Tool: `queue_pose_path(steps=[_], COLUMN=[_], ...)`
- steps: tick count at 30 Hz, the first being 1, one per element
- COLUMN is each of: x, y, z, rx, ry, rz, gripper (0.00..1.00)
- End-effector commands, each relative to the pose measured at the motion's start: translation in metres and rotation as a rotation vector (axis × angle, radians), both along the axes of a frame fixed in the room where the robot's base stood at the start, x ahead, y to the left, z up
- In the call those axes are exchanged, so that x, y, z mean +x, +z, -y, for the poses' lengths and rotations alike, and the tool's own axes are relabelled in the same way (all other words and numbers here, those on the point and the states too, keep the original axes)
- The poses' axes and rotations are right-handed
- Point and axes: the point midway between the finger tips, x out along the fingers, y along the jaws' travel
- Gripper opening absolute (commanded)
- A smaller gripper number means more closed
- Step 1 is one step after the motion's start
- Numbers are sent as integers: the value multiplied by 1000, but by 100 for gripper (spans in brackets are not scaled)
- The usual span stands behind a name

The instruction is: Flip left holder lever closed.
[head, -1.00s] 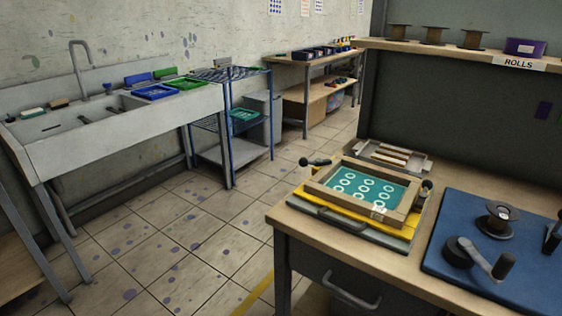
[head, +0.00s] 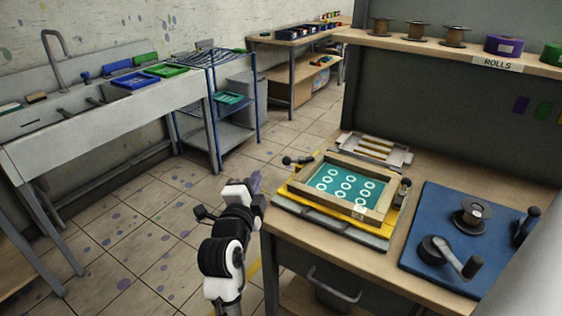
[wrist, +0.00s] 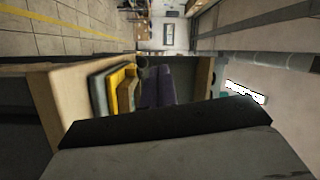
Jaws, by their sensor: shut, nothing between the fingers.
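The screen frame (head: 345,186), wooden with a teal mesh and white rings, lies on the yellow and grey base (head: 290,203) on the workbench. The left holder lever (head: 297,161) is at the frame's far left corner, its black knob sticking out to the left. A right holder lever (head: 404,186) stands at the right side. My gripper (head: 256,180) is to the left of the base, just off the bench's edge, apart from the lever. Its purple fingers are closed and empty, and they also show in the wrist view (wrist: 158,86). The base's edge (wrist: 122,92) shows beside them.
A blue mat (head: 430,255) with a crank and a spool lies at the bench's right. A metal tray (head: 375,150) sits behind the frame. A shelf of rolls (head: 455,55) overhangs the back. The floor left of the bench is clear.

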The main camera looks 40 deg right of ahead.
Motion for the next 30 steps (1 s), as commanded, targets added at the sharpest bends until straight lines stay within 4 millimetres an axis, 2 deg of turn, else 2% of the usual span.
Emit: queue_pose_path(steps=[1,3,6,10,20,30], x=[-11,-23,-32,-34,-30,3], y=[-6,-15,-21,-23,-21,-21], z=[17,33,43,46,50,98], rx=[36,77,106,115,112,112], ry=[-47,-95,-128,-138,-136,-136], rz=[-2,1,4,6,6,6], gripper=[0,0,0,0,0,0])
